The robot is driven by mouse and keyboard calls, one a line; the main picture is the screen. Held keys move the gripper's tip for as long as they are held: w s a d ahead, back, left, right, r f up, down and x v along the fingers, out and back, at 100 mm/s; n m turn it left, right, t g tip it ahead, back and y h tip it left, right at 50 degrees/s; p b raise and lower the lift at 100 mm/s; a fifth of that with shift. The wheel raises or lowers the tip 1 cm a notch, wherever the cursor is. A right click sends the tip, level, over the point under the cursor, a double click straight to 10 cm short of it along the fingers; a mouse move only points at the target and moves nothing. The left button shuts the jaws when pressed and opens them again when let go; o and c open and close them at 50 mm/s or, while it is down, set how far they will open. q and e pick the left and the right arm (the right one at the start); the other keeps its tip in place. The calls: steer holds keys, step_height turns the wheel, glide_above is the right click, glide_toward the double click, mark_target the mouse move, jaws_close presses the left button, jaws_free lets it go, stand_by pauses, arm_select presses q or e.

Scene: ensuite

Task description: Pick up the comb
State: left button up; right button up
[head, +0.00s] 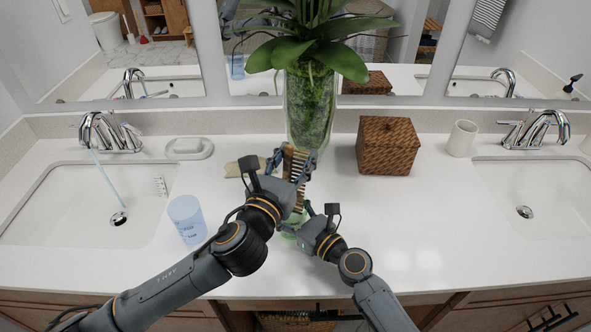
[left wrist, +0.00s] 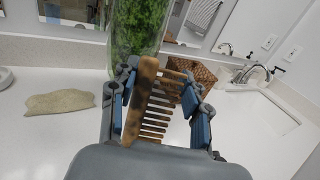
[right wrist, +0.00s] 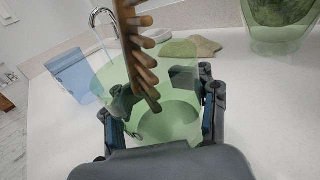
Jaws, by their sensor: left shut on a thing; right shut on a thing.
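The wooden comb (head: 297,178) is held tilted above the counter in front of the plant vase. My left gripper (head: 291,162) is shut on it. In the left wrist view the comb (left wrist: 143,100) stands between the fingers, its teeth pointing right. My right gripper (head: 299,222) is shut on a translucent green cup (right wrist: 168,85), seen between its fingers in the right wrist view. The comb (right wrist: 137,50) overlaps the cup there; I cannot tell whether its end is inside. In the head view the arms mostly hide the cup.
A beige cloth-like item (head: 238,169), soap dish (head: 190,149), glass plant vase (head: 311,105), wicker box (head: 388,146) and white cup (head: 461,138) stand behind. The right front counter is clear.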

arm_select(q)
step_height(320, 180, up, 11)
stand_by(0.7)
steer(key=shift+r, duration=0.15)
arm_select(e)
steer(key=o, duration=1.6)
steer(key=shift+c, duration=0.2)
